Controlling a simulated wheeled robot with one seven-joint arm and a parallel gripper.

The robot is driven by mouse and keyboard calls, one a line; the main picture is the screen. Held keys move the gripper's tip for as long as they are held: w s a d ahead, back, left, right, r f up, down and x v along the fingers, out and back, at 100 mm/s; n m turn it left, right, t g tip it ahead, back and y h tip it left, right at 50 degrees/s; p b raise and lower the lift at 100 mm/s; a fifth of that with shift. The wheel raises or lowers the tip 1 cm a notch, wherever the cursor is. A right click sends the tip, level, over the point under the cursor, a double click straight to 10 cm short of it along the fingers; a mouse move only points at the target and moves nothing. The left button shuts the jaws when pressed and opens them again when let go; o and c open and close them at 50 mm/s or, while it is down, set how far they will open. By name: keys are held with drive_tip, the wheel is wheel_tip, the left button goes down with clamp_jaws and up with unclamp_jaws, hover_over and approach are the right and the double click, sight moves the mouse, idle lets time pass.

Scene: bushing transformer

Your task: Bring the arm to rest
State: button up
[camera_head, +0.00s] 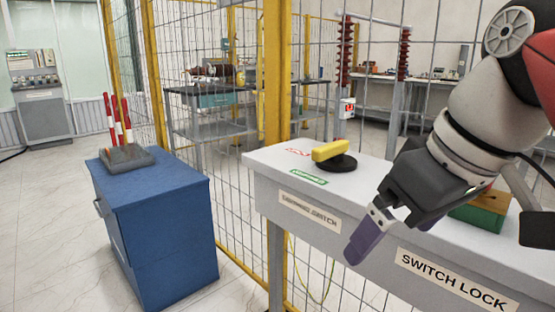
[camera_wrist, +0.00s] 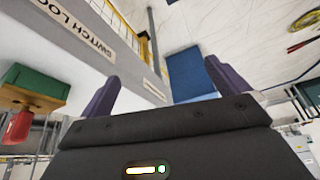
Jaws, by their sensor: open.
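My gripper (camera_head: 375,232) hangs from my arm on the right in the head view, in front of the front edge of the white switch table (camera_head: 385,197). In the wrist view its two purple fingers (camera_wrist: 165,85) stand wide apart with nothing between them. In the head view one purple finger is clear, and the other is mostly hidden. My gripper is apart from the yellow-handled switch (camera_head: 331,152) on the table. A green and wooden block (camera_head: 482,218) on the table is partly hidden behind my arm. The block's green part also shows in the wrist view (camera_wrist: 36,82).
A blue cabinet (camera_head: 160,220) on the left carries a grey holder (camera_head: 126,158) with red and white rods. A yellow-framed mesh fence (camera_head: 278,75) stands behind the table. Floor is free between cabinet and table. A red padlock-like thing (camera_wrist: 17,127) shows in the wrist view.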

wheel_tip(320, 180, down, 10)
drive_tip(key=w+m, duration=0.1)
drive_tip(key=m, duration=0.1)
drive_tip(key=shift+d+f+m+t+h, duration=0.15)
drive_tip(key=shift+d+m+t+h, duration=0.15)
drive_tip(key=shift+h, duration=0.1)
drive_tip(key=f+m, duration=0.1)
drive_tip(key=f, duration=0.4)
drive_tip(key=s+d+f+m+h, duration=0.1)
drive_tip(key=f, duration=0.3)
drive_tip(key=f+m, duration=0.1)
drive_tip(key=f, duration=0.4)
drive_tip(key=shift+s+d+f+t+h, duration=0.2)
drive_tip(key=shift+f+t+h, duration=0.1)
drive_tip(key=shift+t, duration=0.1)
drive_tip(key=shift+c, duration=0.3)
